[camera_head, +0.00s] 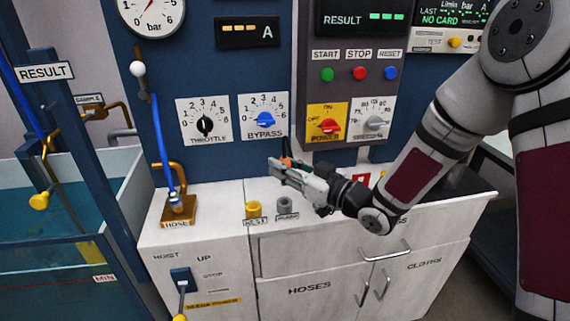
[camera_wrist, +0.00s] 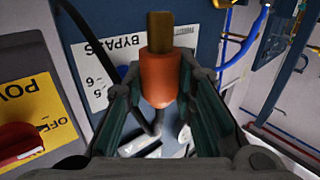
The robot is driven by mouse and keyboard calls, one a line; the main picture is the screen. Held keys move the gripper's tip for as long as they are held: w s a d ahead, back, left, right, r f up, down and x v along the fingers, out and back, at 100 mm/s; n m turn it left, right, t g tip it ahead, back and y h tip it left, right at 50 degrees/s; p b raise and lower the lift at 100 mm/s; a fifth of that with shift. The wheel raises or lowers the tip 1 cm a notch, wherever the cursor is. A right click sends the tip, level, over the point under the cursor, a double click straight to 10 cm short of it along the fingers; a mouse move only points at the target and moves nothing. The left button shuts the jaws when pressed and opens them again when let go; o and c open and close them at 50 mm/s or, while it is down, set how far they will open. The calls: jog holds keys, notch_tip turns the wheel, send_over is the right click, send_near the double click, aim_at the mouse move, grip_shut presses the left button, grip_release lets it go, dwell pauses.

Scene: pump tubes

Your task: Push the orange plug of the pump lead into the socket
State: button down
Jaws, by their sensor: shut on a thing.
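My gripper (camera_head: 281,171) is shut on the orange plug (camera_wrist: 159,82) of the pump lead. It holds the plug in the air in front of the blue panel, above the white bench top. In the wrist view the plug sits between my two fingers (camera_wrist: 161,92), with its brownish tip (camera_wrist: 159,33) free and touching nothing visible. The orange of the plug (camera_head: 286,162) just shows behind my fingers in the head view. A dark lead runs near the plug. On the bench stand a yellow round fitting (camera_head: 253,209) and a grey round fitting (camera_head: 285,205); I cannot tell whether either is the socket.
The BYPASS dial (camera_head: 264,119) and the yellow POWER switch (camera_head: 327,124) are on the panel just above my gripper. A brass hose block (camera_head: 179,209) with a blue hose stands at left. A water tank (camera_head: 60,215) lies further left. The bench front is clear.

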jog(key=shift+f+b, duration=1.45)
jog(key=shift+f, duration=0.75)
jog(key=shift+f+b, duration=1.85)
jog(key=shift+f, duration=0.1)
dwell(0.5)
jog(key=c, duration=1.3)
grip_release()
jog(key=shift+o, duration=0.3)
jog(key=shift+s+d, duration=0.15)
jog(key=shift+d, duration=0.1)
jog(key=v, duration=1.1)
jog(key=shift+s+d, duration=0.15)
jog(key=shift+s, duration=0.1)
